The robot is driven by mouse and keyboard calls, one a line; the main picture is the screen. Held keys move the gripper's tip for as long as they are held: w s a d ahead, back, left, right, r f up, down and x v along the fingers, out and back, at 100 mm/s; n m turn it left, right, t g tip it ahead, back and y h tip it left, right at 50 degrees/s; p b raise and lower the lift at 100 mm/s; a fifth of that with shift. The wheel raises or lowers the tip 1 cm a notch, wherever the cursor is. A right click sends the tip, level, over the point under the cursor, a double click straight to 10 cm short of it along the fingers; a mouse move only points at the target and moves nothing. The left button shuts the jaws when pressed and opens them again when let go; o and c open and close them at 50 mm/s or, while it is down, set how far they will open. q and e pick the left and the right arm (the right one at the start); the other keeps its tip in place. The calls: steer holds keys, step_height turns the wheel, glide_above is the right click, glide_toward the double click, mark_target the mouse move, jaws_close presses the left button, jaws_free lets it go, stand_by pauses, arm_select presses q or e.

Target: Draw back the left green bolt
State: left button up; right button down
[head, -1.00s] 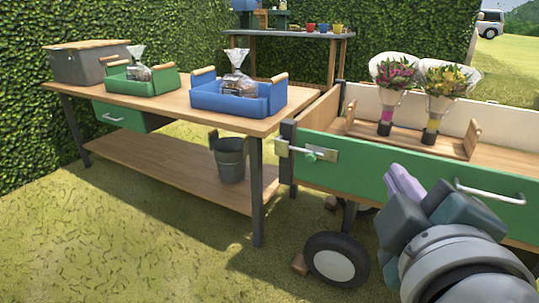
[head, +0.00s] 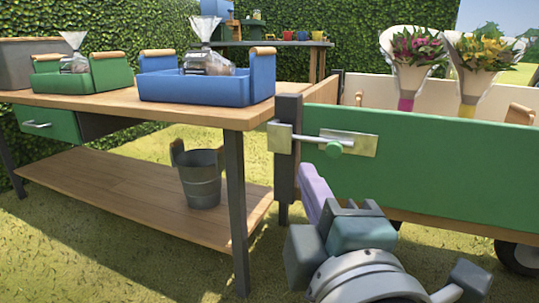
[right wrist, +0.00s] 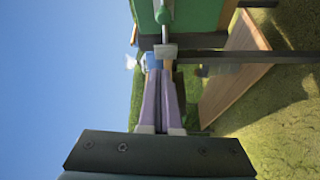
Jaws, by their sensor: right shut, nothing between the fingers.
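The left green bolt (head: 334,149) is on the left end of the cart's green side board (head: 450,165). Its green knob sits at a metal plate (head: 362,143), and its rod reaches left to the catch (head: 280,137) on the dark corner post (head: 288,170). My right gripper (head: 309,175) is shut and empty, its purple fingers below and slightly left of the knob, apparently apart from it. In the right wrist view, the fingers (right wrist: 161,75) point toward the catch (right wrist: 165,52), with the knob (right wrist: 163,15) at the top. My left gripper is not in view.
A wooden table (head: 190,112) stands left of the cart, its corner near the post. It carries a blue crate (head: 200,88) and a green crate (head: 85,78). A grey bucket (head: 200,178) is on its lower shelf. Two bouquets (head: 415,55) stand in the cart.

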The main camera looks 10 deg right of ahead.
steer(key=w, duration=0.3)
steer(key=w+b, duration=0.1)
steer(key=w, duration=0.2)
steer(key=w+d, duration=0.1)
steer(key=w, duration=0.2)
steer(key=shift+w+r, duration=0.25)
steer(key=shift+w, duration=0.15)
steer(key=d, duration=0.1)
steer(key=s+d, duration=0.1)
steer(key=d, duration=0.1)
steer(key=shift+s+d+f, duration=0.25)
steer(key=shift+d+f, duration=0.05)
